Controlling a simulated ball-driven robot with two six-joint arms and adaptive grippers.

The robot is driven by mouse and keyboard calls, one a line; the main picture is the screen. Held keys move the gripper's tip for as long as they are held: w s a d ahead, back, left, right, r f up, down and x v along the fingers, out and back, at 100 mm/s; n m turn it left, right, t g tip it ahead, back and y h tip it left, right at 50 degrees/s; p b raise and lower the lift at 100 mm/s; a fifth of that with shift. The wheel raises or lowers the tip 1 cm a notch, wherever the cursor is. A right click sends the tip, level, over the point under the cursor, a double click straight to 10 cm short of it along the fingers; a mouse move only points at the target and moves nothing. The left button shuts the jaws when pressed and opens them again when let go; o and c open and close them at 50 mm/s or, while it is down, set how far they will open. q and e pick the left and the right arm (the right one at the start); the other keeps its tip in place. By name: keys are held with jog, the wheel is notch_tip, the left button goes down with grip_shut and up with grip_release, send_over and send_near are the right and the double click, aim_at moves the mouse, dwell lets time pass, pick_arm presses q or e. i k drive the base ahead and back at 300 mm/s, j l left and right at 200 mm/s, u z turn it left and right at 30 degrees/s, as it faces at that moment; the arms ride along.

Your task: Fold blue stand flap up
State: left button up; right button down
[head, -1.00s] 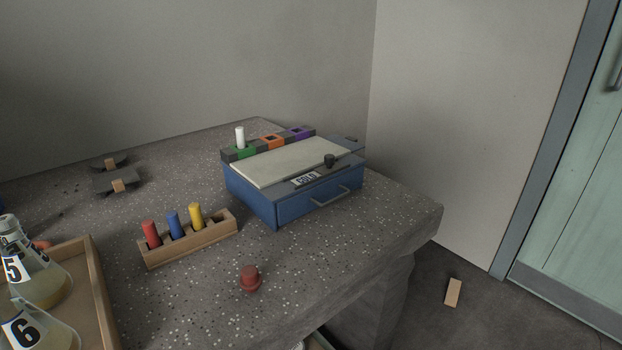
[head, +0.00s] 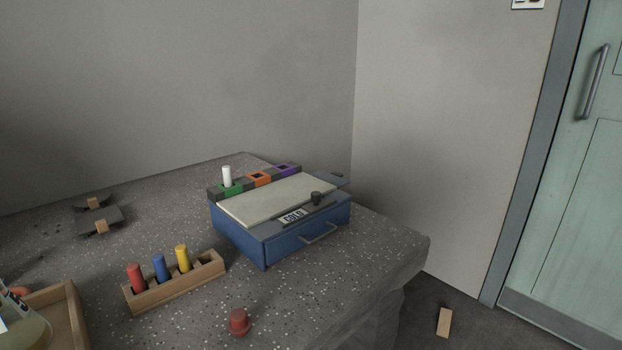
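The blue stand (head: 290,242) is a box on the bench with a drawer handle on its front. Its top carries a pale panel (head: 270,201) and a grey-blue front strip with a "COLD" label (head: 292,216) and a dark knob (head: 316,198). A thin blue piece (head: 338,181) juts out at its far right end; I cannot tell whether this is the flap. A row of green, orange and purple sockets runs along the back, with a white peg (head: 227,176) upright in the green one. Neither gripper is in view.
A wooden rack (head: 177,288) with red, blue and yellow pegs stands front left of the stand. A red stopper (head: 239,322) is near the front. Two dark pieces (head: 100,221) lie far left. A wooden tray (head: 73,318) with glassware is bottom left. A wooden block (head: 444,322) lies on the floor.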

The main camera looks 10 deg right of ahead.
aim_at(336, 178)
jog(key=i+l+u, duration=0.1)
jog(key=u, duration=0.25)
jog(key=l+u, duration=0.85)
jog(key=l, duration=0.65)
jog(key=l+u, duration=0.2)
jog(key=l, duration=0.6)
jog(key=k+l+u, duration=0.15)
jog(key=l, duration=0.6)
jog(key=k+l, duration=0.1)
jog(key=l, duration=0.75)
jog(key=k+z, duration=0.05)
